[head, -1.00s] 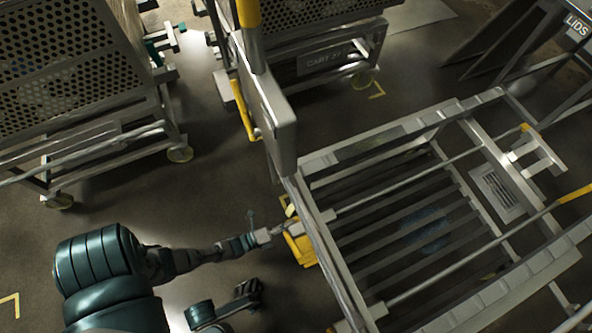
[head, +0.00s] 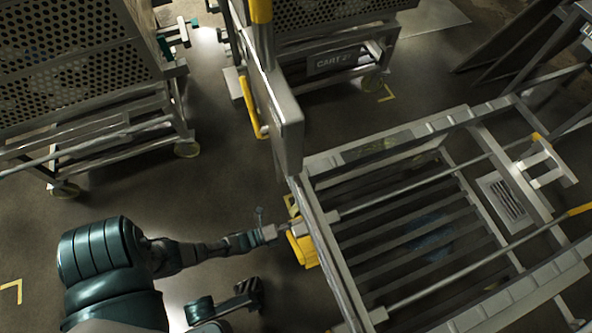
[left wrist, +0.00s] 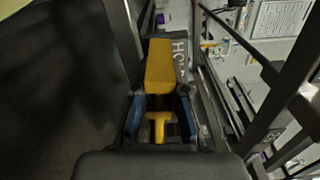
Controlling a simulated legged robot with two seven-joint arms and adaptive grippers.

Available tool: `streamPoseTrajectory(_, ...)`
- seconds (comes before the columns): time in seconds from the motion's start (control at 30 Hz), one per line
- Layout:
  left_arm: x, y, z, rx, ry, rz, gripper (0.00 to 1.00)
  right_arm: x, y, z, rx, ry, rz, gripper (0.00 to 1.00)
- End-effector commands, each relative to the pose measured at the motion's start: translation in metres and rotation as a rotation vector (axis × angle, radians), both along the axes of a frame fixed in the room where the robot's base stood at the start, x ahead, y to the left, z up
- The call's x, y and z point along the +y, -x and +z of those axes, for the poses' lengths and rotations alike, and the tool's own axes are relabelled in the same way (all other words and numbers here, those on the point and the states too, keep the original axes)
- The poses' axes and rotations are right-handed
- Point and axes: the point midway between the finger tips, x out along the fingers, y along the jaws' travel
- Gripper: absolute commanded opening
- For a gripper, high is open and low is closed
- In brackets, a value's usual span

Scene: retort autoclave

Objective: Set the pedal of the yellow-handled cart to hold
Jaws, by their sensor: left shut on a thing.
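The yellow pedal (head: 304,249) is at the near left end of a grey slatted cart (head: 318,218), low beside its frame. My left gripper (head: 276,233) reaches it from the left and is shut on it. In the left wrist view the yellow pedal (left wrist: 160,66) extends from between the two dark fingers (left wrist: 159,112), with a smaller yellow piece (left wrist: 159,127) between them. A label beside it is partly hidden; only its first letters show. The cart has yellow-coated bar parts (head: 580,210).
A grey upright (head: 283,125) with a yellow grip (head: 260,11) rises beside the pedal. Perforated baskets on wheeled carts stand at the upper left (head: 70,50) and top centre (head: 325,12). Bare floor (head: 225,170) lies between them and my left arm.

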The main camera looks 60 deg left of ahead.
Motion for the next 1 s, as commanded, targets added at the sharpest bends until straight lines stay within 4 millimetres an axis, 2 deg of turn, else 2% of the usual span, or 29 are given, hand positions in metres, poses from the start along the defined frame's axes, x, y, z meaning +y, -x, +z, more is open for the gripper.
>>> streamPoseTrajectory(0.3, 0.001, 0.000, -0.027, 0.035, 0.332, 0.003, 0.00, 0.000, 0.000, -0.001, 0.002, 0.001, 0.000, 0.40)
streamPoseTrajectory(0.7, 0.000, 0.001, -0.031, 0.041, 0.389, 0.003, 0.00, 0.000, -0.001, -0.001, 0.002, 0.000, 0.000, 0.40)
streamPoseTrajectory(0.73, 0.000, 0.001, -0.031, 0.041, 0.389, 0.003, 0.20, 0.000, -0.001, -0.001, 0.002, 0.000, 0.000, 0.40)
streamPoseTrajectory(0.8, -0.001, 0.002, -0.031, 0.041, 0.388, 0.003, 0.37, 0.000, -0.001, -0.001, 0.002, 0.000, 0.000, 0.40)
streamPoseTrajectory(1.0, -0.001, 0.001, -0.030, 0.036, 0.387, 0.001, 0.38, 0.000, 0.000, -0.001, 0.001, 0.001, -0.001, 0.40)
